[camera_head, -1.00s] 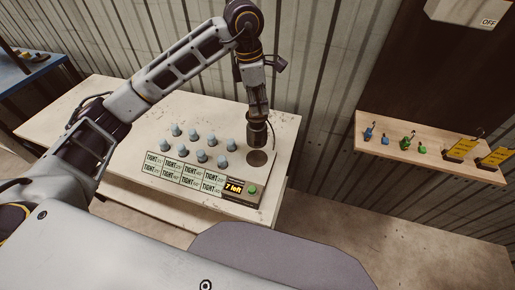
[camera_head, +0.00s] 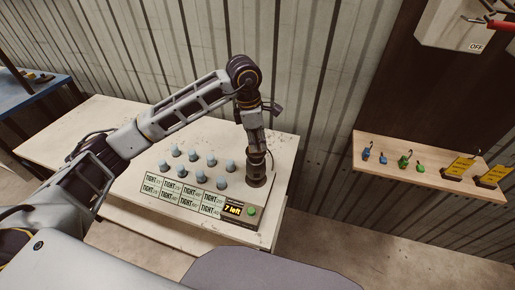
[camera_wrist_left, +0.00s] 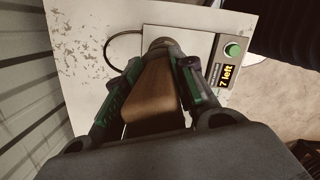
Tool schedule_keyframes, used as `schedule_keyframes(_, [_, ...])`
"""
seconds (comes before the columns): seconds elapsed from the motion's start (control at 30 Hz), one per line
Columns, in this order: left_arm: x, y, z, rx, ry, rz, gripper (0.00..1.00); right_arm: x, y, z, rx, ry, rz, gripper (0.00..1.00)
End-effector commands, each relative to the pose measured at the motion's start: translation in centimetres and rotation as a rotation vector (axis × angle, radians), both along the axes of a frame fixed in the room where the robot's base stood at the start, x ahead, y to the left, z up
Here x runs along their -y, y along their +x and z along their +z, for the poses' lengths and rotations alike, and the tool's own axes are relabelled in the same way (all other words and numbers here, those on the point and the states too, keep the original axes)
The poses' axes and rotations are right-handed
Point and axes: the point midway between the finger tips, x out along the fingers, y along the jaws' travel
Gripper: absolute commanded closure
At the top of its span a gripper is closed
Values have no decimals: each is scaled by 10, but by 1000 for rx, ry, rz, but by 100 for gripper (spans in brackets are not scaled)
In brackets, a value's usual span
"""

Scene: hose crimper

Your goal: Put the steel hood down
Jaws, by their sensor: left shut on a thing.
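My left gripper (camera_head: 256,163) points down at the right rear corner of the crimper panel (camera_head: 232,216). In the left wrist view my left gripper (camera_wrist_left: 152,85) is shut on a brownish, smooth, tapering body, which I take to be the steel hood (camera_wrist_left: 152,92). Its far end reaches the panel's corner area, where a dark round spot (camera_head: 262,181) shows under the fingers in the head view. The fingers hide much of the hood, and I cannot tell whether it touches the panel. My right gripper is not in view.
Several blue-grey knobs (camera_head: 201,177) stand on the panel behind the "TIGHT" labels. A "7 left" display (camera_head: 232,209) and green button (camera_head: 251,211) sit at its front right. The pale table (camera_head: 120,119) is mostly clear. A wall shelf (camera_head: 440,175) holds small coloured parts.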

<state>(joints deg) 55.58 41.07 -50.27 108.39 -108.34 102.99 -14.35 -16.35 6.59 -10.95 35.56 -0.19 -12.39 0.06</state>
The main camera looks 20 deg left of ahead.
Motion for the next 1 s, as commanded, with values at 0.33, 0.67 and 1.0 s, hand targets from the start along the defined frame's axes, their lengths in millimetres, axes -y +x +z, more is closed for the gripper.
schedule_keyframes(0.33, [0, 0, -29, -1, 0, 1, 100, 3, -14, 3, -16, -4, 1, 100])
schedule_keyframes(0.67, [0, 0, -36, 1, 0, 0, 100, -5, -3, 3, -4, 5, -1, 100])
schedule_keyframes(1.0, [0, 0, -39, 0, 1, 0, 69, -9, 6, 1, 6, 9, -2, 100])
